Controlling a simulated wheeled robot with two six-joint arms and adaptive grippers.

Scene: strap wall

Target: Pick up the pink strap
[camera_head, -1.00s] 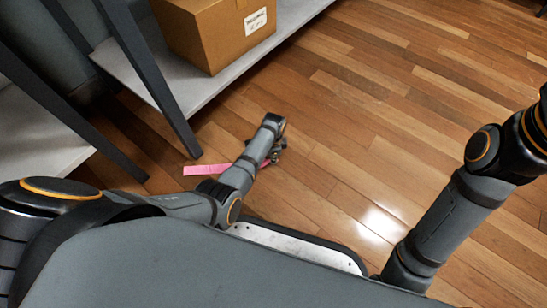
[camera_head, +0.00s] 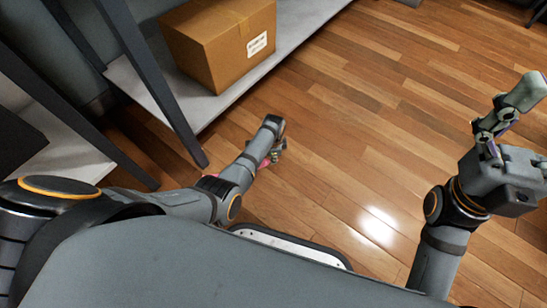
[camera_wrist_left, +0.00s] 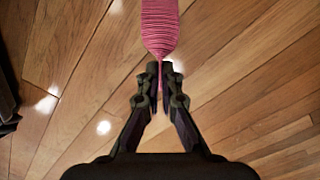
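The pink strap (camera_wrist_left: 160,28) is ribbed and runs from the top of the left wrist view down to my left gripper (camera_wrist_left: 160,70). It narrows where it passes between the two dark fingertips, which are closed on it. In the head view only small bits of the pink strap (camera_head: 264,163) show beside my left gripper (camera_head: 275,153), low near the floor; my left arm hides most of it. My right gripper (camera_head: 508,118) is raised at the right of the head view, away from the strap; its opening is unclear.
A cardboard box (camera_head: 219,43) sits on a low grey shelf (camera_head: 287,48) at the upper left. A dark slanted shelf post (camera_head: 150,78) stands close to my left arm. The wooden floor (camera_head: 370,120) is clear in the middle and right.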

